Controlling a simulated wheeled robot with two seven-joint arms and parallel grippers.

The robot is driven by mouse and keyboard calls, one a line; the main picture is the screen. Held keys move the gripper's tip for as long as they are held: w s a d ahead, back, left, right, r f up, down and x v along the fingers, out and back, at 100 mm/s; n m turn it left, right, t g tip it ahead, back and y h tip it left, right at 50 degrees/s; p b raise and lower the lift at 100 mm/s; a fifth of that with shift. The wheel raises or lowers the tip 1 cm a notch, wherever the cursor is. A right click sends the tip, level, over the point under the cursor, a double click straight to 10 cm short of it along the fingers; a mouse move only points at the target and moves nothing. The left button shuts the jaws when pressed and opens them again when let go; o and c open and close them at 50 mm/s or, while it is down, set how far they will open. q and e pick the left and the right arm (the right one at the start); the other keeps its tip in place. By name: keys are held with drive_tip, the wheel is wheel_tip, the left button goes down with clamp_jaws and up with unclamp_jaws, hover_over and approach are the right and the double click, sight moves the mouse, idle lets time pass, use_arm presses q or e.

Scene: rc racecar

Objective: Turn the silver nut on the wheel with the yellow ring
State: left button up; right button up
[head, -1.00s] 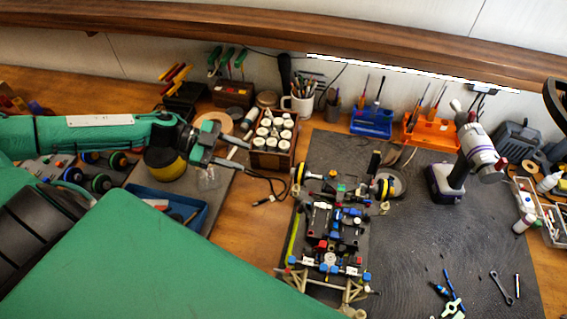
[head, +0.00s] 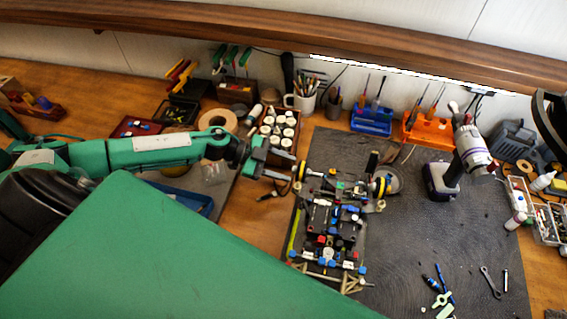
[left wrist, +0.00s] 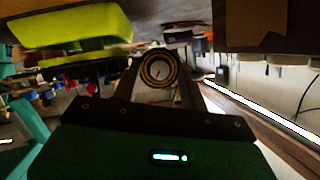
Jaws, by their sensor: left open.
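The RC car chassis (head: 335,225) lies on the dark mat. A wheel with a yellow ring (head: 301,171) is at its far left corner, and another yellow-ringed wheel (head: 381,187) is at its far right. In the left wrist view, a round wheel face with a yellow ring (left wrist: 158,56) shows between the finger ends. The silver nut at its centre is too small and dark to make out clearly. My right gripper is not seen.
A wooden box of white-capped bottles (head: 278,127) stands just behind my left gripper. A cordless drill (head: 467,150) stands on the mat at the right. Blue (head: 371,121) and orange (head: 428,131) tool holders line the back. The mat right of the chassis is mostly clear.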

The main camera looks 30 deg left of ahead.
use_arm(q)
drive_tip(key=shift+d, duration=0.1)
clamp_jaws()
drive_tip(key=shift+f, duration=0.1)
idle(0.3)
drive_tip(key=m+t+b, duration=0.1)
drive_tip(key=m+b, duration=0.1)
drive_tip(key=m+t+b, duration=0.1)
drive_tip(key=m+b, duration=0.1)
drive_tip(key=b, duration=0.1)
drive_tip(key=f+m+t+b, duration=0.1)
drive_tip(key=m+b, duration=0.1)
drive_tip(key=b, duration=0.1)
drive_tip(key=shift+s+d+t, duration=0.1)
drive_tip(key=shift+s+t, duration=0.2)
drive_tip(key=shift+t, duration=0.1)
drive_tip(key=shift+r+m+t+h+b, duration=0.15)
drive_tip(key=shift+m+t+h+b, duration=0.25)
drive_tip(key=shift+m+b, duration=0.75)
unclamp_jaws()
